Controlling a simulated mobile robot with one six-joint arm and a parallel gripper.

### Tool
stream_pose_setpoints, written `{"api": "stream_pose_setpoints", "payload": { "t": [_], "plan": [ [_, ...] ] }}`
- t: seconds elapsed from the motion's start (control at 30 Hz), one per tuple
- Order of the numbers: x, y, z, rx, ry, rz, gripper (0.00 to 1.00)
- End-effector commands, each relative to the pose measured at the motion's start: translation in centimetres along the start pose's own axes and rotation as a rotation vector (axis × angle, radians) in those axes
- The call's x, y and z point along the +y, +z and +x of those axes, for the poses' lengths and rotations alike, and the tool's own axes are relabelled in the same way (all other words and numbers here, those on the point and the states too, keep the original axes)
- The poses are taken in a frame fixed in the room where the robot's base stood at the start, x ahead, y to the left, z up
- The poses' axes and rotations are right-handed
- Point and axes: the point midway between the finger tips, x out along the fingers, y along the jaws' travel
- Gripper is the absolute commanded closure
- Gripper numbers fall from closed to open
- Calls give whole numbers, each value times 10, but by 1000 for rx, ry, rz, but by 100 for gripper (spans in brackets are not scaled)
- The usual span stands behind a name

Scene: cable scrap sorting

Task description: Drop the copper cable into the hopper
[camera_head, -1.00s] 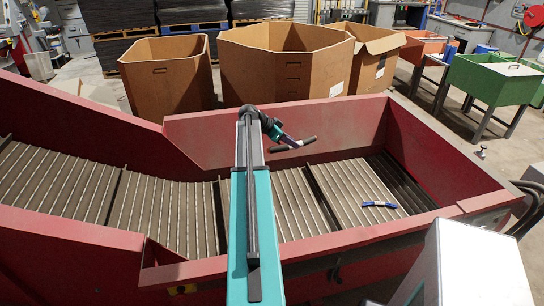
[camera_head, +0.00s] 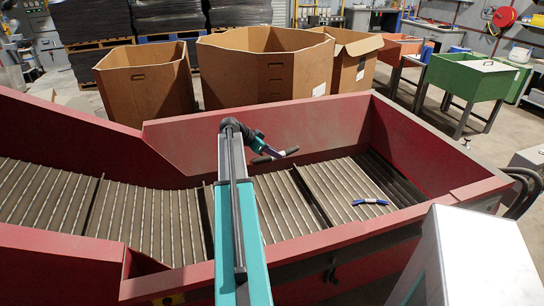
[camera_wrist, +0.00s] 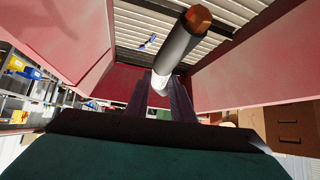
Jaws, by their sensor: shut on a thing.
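My gripper (camera_head: 268,152) is over the red-walled hopper (camera_head: 310,118), above its ribbed floor. It is shut on the copper cable (camera_head: 289,152), a short dark rod held crosswise. In the wrist view the copper cable (camera_wrist: 178,50) is a black cylinder with a copper-coloured end, between the fingers (camera_wrist: 172,95). The cable is clear of the hopper floor, with the ribbed floor showing behind it. A short blue piece with pale parts (camera_head: 370,201) lies on the hopper floor at the right; it also shows in the wrist view (camera_wrist: 148,42).
Cardboard boxes (camera_head: 265,70) stand behind the hopper's back wall. A green bin on legs (camera_head: 476,78) and an orange one (camera_head: 402,47) are at the back right. A grey-white box-shaped housing (camera_head: 475,262) is at the front right.

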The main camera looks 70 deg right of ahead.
Motion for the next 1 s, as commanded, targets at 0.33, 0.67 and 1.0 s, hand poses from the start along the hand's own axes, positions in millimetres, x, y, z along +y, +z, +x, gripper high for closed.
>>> {"api": "stream_pose_setpoints", "payload": {
  "t": [0.33,0.67,1.0],
  "plan": [
    [-2,1,-3,2,-4,-3,100],
    [-2,11,5,2,-4,-4,100],
    [-2,33,25,1,-4,-4,100]
  ]
}}
